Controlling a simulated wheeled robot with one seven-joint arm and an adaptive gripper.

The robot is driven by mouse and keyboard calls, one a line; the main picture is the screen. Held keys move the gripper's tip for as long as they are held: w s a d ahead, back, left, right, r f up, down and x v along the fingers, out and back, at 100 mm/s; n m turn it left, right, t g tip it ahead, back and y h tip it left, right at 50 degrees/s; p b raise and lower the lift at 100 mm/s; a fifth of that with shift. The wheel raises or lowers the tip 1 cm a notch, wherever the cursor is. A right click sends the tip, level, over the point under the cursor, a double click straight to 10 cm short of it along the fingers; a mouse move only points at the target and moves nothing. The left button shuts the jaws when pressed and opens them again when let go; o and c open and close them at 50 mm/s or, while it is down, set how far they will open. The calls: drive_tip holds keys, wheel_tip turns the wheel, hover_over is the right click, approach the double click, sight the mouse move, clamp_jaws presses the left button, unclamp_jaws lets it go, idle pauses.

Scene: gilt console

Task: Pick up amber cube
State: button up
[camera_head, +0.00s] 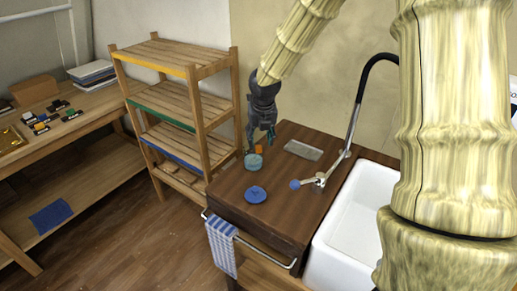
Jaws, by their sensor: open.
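A small orange-amber cube (258,149) is at the far left part of the dark wooden counter (292,190), just behind a teal round container (254,163). My gripper (260,142) is above the counter and points down, with its fingers open. One finger shows left of the cube and the other to its right and a little higher. From this view I cannot tell how far above the cube the fingertips are, or whether they touch it. The cube's lower part is partly hidden by the teal container.
A blue round lid-like piece (256,194) lies in front of the teal container. A clear tray (303,150) lies to the right. A tall tap (348,130) and white sink (350,225) stand further right. A wooden shelf (190,115) stands left of the counter.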

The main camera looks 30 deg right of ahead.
sight(259, 146)
drive_tip(key=shift+p+x, duration=0.75)
drive_tip(key=shift+x, duration=1.5)
drive_tip(key=shift+a, duration=0.1)
drive_tip(key=c, duration=0.9)
drive_tip(key=shift+r, duration=0.15)
drive_tip(key=shift+r+b, duration=0.7)
drive_tip(key=shift+r, duration=0.65)
drive_tip(key=shift+s+a+r, duration=0.1)
drive_tip(key=shift+s+r, duration=0.15)
drive_tip(key=s+a+b, duration=0.1)
drive_tip(key=s+a, duration=0.1)
drive_tip(key=s, duration=0.2)
drive_tip(key=s+a+r+b, duration=0.1)
drive_tip(key=s+a+b, duration=0.1)
drive_tip(key=s, duration=0.3)
drive_tip(key=s+a+b, duration=0.1)
drive_tip(key=s+a, duration=0.1)
drive_tip(key=s, duration=0.3)
drive_tip(key=shift+s+r, duration=0.15)
drive_tip(key=shift+r, duration=0.15)
